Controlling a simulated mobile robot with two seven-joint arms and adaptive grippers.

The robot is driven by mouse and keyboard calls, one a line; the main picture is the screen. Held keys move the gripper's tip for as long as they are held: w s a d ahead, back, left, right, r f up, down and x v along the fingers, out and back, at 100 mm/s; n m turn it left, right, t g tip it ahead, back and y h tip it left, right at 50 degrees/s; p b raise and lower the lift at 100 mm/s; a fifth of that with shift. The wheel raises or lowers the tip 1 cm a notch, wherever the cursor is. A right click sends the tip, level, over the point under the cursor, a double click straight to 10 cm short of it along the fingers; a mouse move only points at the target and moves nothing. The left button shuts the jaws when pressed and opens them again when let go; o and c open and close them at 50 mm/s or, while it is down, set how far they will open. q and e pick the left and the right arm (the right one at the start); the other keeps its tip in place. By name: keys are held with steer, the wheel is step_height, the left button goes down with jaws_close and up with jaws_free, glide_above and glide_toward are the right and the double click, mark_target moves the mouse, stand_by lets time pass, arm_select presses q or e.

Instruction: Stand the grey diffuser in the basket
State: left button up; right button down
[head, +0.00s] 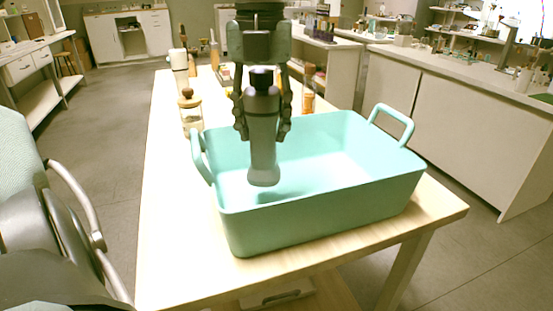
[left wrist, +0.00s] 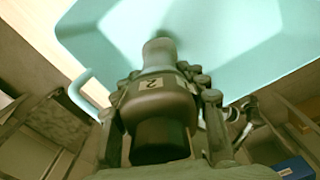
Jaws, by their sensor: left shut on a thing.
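The grey diffuser (head: 263,140) is a tall bottle with a dark cap, held upright over the left part of the basket. My left gripper (head: 262,118) is shut on it, with fingers on both sides of its upper body. In the left wrist view the diffuser (left wrist: 160,95) points into the basket and carries a label that looks like a 2. The teal basket (head: 330,213) stands on the table with a handle at each end. It looks empty, and a shadow lies on its floor below the diffuser. The basket's wall also shows in the left wrist view (left wrist: 85,50). My right gripper is not in view.
The wooden table (head: 170,230) has bare room left of the basket. A glass jar with a brown stopper (head: 190,112), a white bottle (head: 179,70) and an orange bottle (head: 308,96) stand behind the basket. Counters line the room beyond.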

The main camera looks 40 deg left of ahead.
mark_target(262, 70)
arm_select(q)
steer(key=shift+f, duration=2.7)
steer(key=o, duration=1.3)
step_height(262, 70, up, 12)
steer(key=shift+r, duration=0.1)
